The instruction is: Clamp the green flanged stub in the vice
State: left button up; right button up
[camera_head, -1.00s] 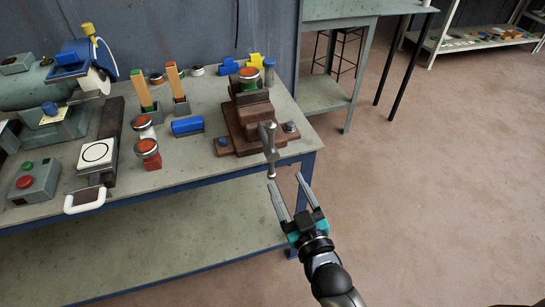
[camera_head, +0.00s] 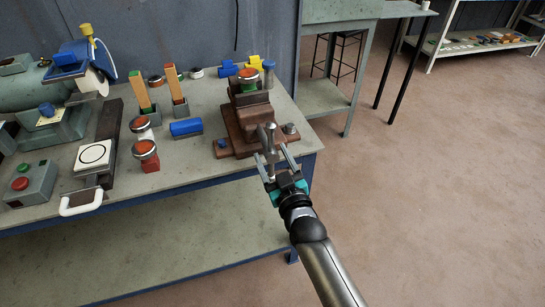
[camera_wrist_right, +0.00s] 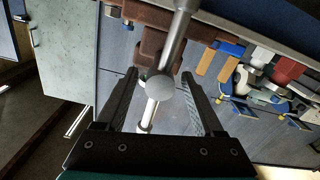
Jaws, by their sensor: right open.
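The brown vice (camera_head: 238,125) stands on the right end of the bench. A stub with a green body and an orange-red top (camera_head: 248,77) sits upright at the vice's jaws; its lower part is hidden, so I cannot tell how tightly it is held. The grey vice handle (camera_head: 267,138) hangs at the near side of the vice. My right gripper (camera_head: 271,153) is open, with its fingers on either side of the handle. In the right wrist view the handle's round knob (camera_wrist_right: 160,88) shows between the open fingers (camera_wrist_right: 160,76). My left gripper is out of view.
The bench (camera_head: 190,155) also carries a red stub (camera_head: 146,155), a white stub (camera_head: 141,129), a blue cylinder (camera_head: 186,127), two upright files or strips (camera_head: 170,82) in holders, and a grinder-like machine (camera_head: 65,85) at left.

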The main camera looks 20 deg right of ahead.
grip_shut()
dwell(0.4)
dwell(0.9)
